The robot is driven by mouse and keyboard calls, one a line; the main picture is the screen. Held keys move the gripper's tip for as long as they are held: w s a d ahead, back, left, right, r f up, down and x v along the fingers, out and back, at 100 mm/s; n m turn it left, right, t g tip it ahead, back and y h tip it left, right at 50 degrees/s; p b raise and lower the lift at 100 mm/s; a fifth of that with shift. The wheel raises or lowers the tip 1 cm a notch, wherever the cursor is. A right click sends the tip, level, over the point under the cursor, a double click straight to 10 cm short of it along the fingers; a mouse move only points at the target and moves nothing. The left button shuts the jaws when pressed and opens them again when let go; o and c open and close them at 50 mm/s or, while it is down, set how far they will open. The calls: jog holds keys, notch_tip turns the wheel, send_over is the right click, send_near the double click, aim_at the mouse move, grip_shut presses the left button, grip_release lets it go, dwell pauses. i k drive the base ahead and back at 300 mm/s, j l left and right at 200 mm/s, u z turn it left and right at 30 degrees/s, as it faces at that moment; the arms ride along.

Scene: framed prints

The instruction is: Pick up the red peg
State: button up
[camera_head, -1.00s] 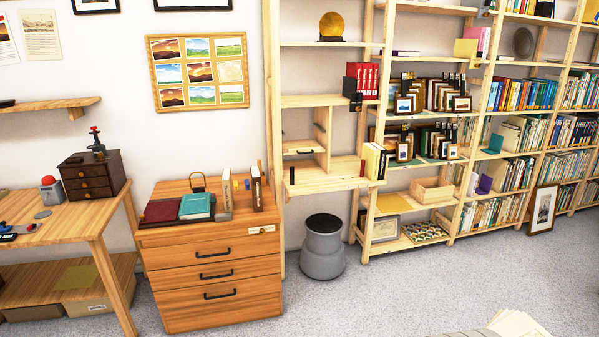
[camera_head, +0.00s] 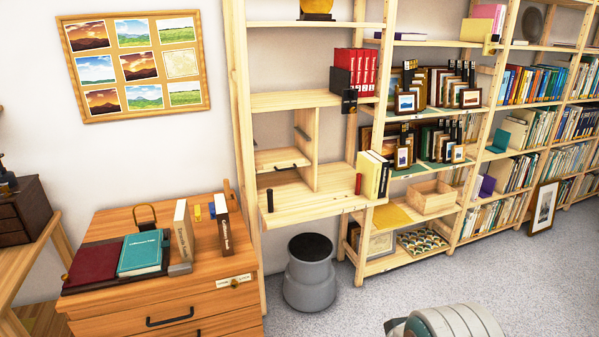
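A small dark red upright cylinder, the likely red peg (camera_head: 358,184), stands on the pale wood desk-like shelf (camera_head: 325,205). It is at the right end of that shelf, just left of some cream and yellow books (camera_head: 372,175). A black upright cylinder (camera_head: 270,200) stands at the left end of the same shelf. My gripper is not in view.
An orange-brown drawer cabinet (camera_head: 150,300) with books on top stands at left. A grey stool (camera_head: 310,275) stands below the shelf. Grey floor is open at right.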

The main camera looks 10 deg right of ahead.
aim_at(358, 175)
jog(key=i+j+z, duration=0.1)
jog(key=i+z, duration=0.15)
jog(key=i, duration=0.2)
jog(key=i+j+z, duration=0.3)
jog(key=i+l+z, duration=0.25)
jog(key=i, duration=0.35)
jog(key=i+z, duration=0.25)
jog(key=i, duration=0.4)
jog(key=i+u, duration=0.3)
jog(key=i+l+u, duration=0.15)
jog(key=u, duration=0.15)
jog(key=i+l+u, duration=0.2)
jog(key=u, duration=0.25)
jog(key=i+l+u, duration=0.3)
jog(key=u, duration=0.2)
jog(key=i, duration=0.1)
